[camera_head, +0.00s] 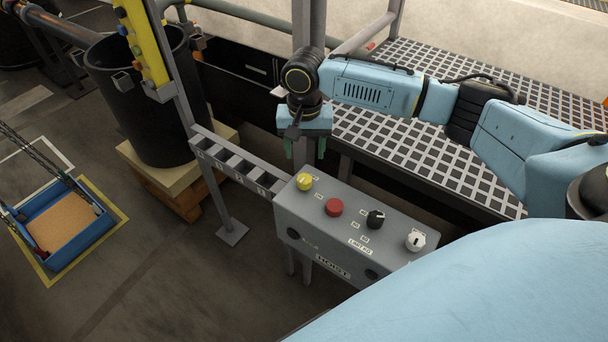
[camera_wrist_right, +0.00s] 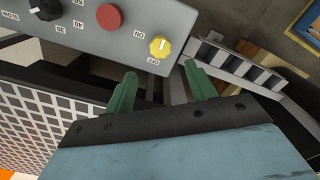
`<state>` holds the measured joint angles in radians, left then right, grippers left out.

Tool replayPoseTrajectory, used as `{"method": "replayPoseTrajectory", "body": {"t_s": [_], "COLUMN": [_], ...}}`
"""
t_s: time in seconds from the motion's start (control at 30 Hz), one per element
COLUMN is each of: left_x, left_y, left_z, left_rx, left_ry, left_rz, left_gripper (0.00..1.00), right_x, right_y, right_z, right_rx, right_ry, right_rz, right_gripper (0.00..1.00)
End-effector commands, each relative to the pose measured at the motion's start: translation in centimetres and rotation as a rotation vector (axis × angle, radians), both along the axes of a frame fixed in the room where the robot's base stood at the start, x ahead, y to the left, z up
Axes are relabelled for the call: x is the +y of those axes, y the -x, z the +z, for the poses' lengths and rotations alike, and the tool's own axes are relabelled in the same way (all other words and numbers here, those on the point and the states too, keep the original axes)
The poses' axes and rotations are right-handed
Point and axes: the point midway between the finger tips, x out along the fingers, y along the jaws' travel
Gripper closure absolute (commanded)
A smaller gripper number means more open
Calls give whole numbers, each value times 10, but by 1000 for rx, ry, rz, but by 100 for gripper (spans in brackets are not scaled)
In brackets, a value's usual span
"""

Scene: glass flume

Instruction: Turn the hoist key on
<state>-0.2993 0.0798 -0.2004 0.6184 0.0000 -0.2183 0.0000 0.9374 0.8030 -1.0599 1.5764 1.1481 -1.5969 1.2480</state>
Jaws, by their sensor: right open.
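The grey hoist control box (camera_head: 292,214) carries a row of controls on its sloped top. The hoist key looks to be the yellow knob (camera_head: 304,182) at the box's left end; in the right wrist view the yellow knob (camera_wrist_right: 160,46) has ON and OFF labels beside it. I cannot tell which label it points to. My right gripper (camera_head: 305,152) is open and empty, just behind and above the yellow knob; in the wrist view its green fingers (camera_wrist_right: 161,73) stand apart, with the knob beyond the gap, not touched. My left gripper is not in view.
A red button (camera_head: 334,207), a black dial (camera_head: 375,219) and a white knob (camera_head: 415,240) sit along the box. A grey slotted rack (camera_head: 236,165) adjoins its left end. A metal grating (camera_head: 400,150) lies behind. A blue tray (camera_head: 68,230) hangs at left.

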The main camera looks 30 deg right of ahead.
Motion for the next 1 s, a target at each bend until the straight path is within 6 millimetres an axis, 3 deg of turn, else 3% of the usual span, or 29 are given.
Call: {"method": "replayPoseTrajectory", "body": {"t_s": [0.2,0.4,0.6,0.87,1.0], "left_x": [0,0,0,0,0], "left_y": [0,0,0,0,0], "left_z": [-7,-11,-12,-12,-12], "left_rx": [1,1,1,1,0], "left_ry": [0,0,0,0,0], "left_rz": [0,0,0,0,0], "left_gripper": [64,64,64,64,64], "right_x": [0,1,0,0,0], "right_y": [1,1,0,0,0], "right_z": [-50,-81,-94,-95,-95], "right_rx": [2,1,-1,-2,-1], "right_ry": [1,1,1,1,1], "right_rz": [0,2,2,3,3], "right_gripper": [44,44,44,44,60]}}
